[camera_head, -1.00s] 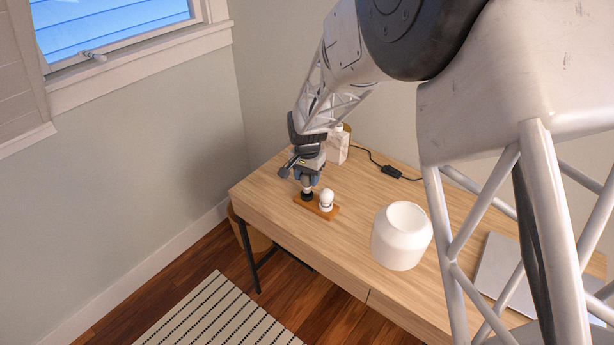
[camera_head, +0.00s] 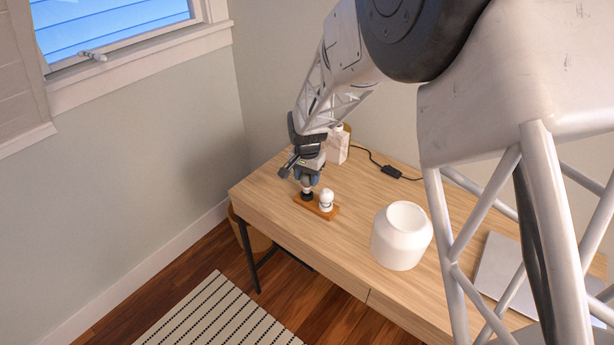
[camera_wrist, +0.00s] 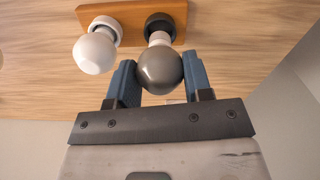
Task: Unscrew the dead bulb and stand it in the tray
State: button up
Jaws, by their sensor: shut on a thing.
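The dead bulb (camera_wrist: 159,70) is a grey globe with a pale neck, and my gripper (camera_wrist: 158,82) is shut on it, one blue finger on each side. Its neck points at the black socket (camera_wrist: 160,25) on a wooden board (camera_wrist: 125,14); I cannot tell how far it is screwed in. A white bulb (camera_wrist: 95,52) stands beside it in a white socket on the same board. In the head view, my gripper (camera_head: 307,178) is over the left end of the board (camera_head: 331,213), next to the white bulb (camera_head: 326,197). I cannot make out a tray.
The board lies on a wooden desk (camera_head: 270,200) near its left end. A white shade or jar (camera_head: 400,240) stands to the right, and a white paper bag (camera_head: 337,146) is behind my gripper. A black cable (camera_head: 388,170) runs along the back. A laptop-like grey slab (camera_head: 500,265) lies far right.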

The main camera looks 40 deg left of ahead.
jog(key=shift+f, duration=1.35)
jog(key=o, duration=1)
jog(key=shift+r, duration=3.9)
